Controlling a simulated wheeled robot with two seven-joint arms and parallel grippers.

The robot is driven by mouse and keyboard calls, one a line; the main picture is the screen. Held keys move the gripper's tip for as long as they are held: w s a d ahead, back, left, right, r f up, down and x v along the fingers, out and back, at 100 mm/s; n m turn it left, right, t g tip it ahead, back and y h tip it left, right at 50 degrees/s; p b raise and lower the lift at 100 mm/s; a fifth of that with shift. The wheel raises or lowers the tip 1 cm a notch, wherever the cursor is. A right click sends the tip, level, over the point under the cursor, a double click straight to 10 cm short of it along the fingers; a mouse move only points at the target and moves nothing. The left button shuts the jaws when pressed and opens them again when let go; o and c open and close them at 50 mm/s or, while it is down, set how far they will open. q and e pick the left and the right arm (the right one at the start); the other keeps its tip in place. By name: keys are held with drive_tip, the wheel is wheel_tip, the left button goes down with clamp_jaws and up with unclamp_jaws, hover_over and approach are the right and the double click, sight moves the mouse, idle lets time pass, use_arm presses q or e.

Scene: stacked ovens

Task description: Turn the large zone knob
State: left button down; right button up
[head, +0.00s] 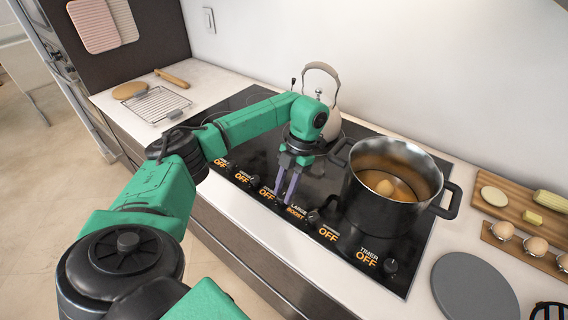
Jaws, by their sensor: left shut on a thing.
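The cooktop's front edge has a row of knobs with orange labels. The large zone label (296,212) reads "LARGE BOOST", while the other labels read OFF. My left gripper (283,198) points down over this row, just left of that label. Its two purple-grey fingers are shut on a knob, which I take to be the large zone knob; the fingers and the dark surface mostly hide it. My right gripper is not in view.
A big dark pot (385,207) with something round inside stands close to the right of the gripper. A kettle (331,112) is behind it. A wire rack (158,104) lies on the left counter; eggs and boards (510,207) are at right, near a grey disc (474,288).

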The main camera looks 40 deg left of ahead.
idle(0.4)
use_arm(q)
drive_tip(key=c, duration=0.6)
unclamp_jaws()
drive_tip(key=shift+o, duration=0.2)
drive_tip(key=p+v, duration=0.5)
drive_tip(key=v, duration=0.9)
drive_tip(key=shift+w+r, duration=0.25)
